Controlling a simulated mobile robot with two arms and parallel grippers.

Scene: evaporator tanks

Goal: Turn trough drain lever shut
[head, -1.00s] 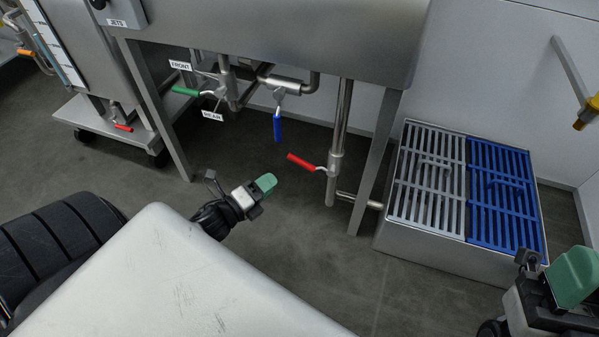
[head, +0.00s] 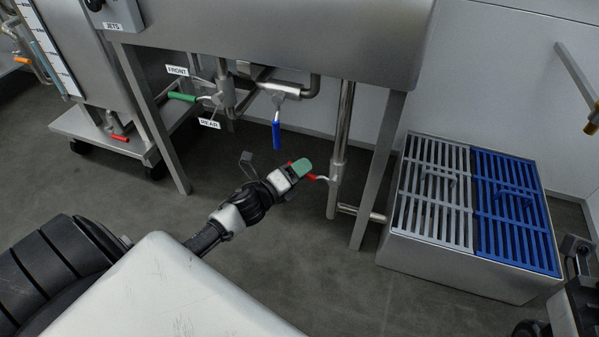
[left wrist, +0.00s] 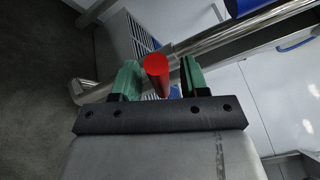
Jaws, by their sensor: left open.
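The red drain lever (head: 312,177) is on a vertical steel pipe (head: 338,150) under the steel trough (head: 290,40). In the head view its handle is mostly hidden behind my left gripper (head: 303,168). In the left wrist view the red handle (left wrist: 156,68) points toward the camera and lies between the two green fingers of my left gripper (left wrist: 158,80). The fingers are open, with a gap on each side of the handle. Part of my right arm shows at the lower right edge of the head view; its fingers are not visible there.
A blue lever (head: 277,134) hangs near the left gripper, and a green lever (head: 182,97) is further left, by the FRONT and REAR labels. A trough leg (head: 377,170) stands right of the drain pipe. A floor box with grey and blue grates (head: 515,210) is at right.

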